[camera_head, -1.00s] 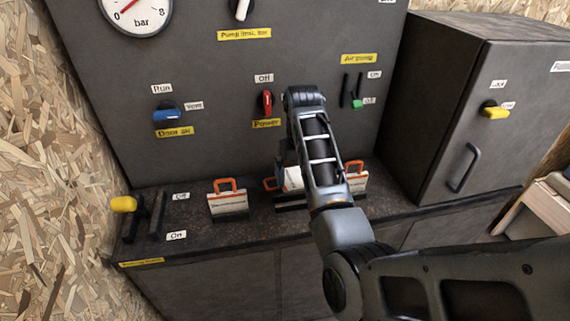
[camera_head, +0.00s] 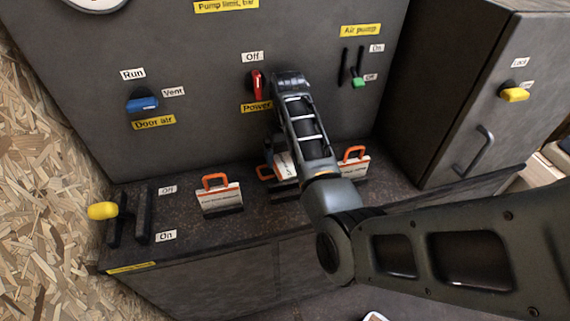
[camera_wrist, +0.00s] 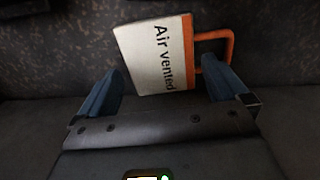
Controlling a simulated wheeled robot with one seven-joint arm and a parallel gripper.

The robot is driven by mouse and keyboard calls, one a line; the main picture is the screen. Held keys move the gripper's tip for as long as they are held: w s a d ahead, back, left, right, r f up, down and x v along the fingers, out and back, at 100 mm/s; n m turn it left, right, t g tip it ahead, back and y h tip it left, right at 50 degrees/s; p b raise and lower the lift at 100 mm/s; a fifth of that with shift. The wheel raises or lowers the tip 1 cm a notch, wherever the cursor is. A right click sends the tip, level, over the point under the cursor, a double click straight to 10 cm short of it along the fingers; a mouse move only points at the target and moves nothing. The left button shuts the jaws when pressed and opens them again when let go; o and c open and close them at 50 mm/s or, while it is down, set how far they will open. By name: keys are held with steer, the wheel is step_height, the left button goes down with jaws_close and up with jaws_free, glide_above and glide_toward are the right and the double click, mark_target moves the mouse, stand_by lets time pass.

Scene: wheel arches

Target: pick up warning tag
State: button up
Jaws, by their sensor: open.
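Three white tags with orange handles are on the dark ledge. The left tag (camera_head: 220,199) and the right tag (camera_head: 359,169) stand in dark holders. The middle tag (camera_head: 285,163) is partly covered by my arm and sits tilted, its handle to the left. In the wrist view a tag reading "Air vented" (camera_wrist: 157,60) lies with its orange handle to the right. My gripper (camera_wrist: 163,90) is open, with one blue finger on each side of this tag's lower part. I cannot tell whether the fingers touch it. In the head view my fingertips are hidden behind my arm.
The dark panel behind carries a blue knob (camera_head: 142,104), a red knob (camera_head: 257,86) and a green-tipped lever (camera_head: 358,82). A yellow-ended lever (camera_head: 103,211) stands at the ledge's left end. A cabinet (camera_head: 455,95) bounds the right. Bare ledge lies between the left and middle tags.

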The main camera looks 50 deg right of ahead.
mark_target(288, 165)
steer(key=shift+f, duration=1.1)
steer(key=c, duration=0.9)
steer(key=shift+o, duration=0.2)
steer(key=shift+r, duration=0.1)
steer(key=shift+s+a+r, duration=0.15)
steer(key=shift+s+r, duration=0.05)
steer(key=shift+r, duration=0.1)
step_height(288, 165, up, 6)
steer(key=shift+s+r+b, duration=0.15)
steer(key=shift+b, duration=0.3)
steer(key=s+a+p, duration=0.3)
steer(key=s+a, duration=0.8)
steer(key=s, duration=0.5)
steer(key=shift+p, duration=0.4)
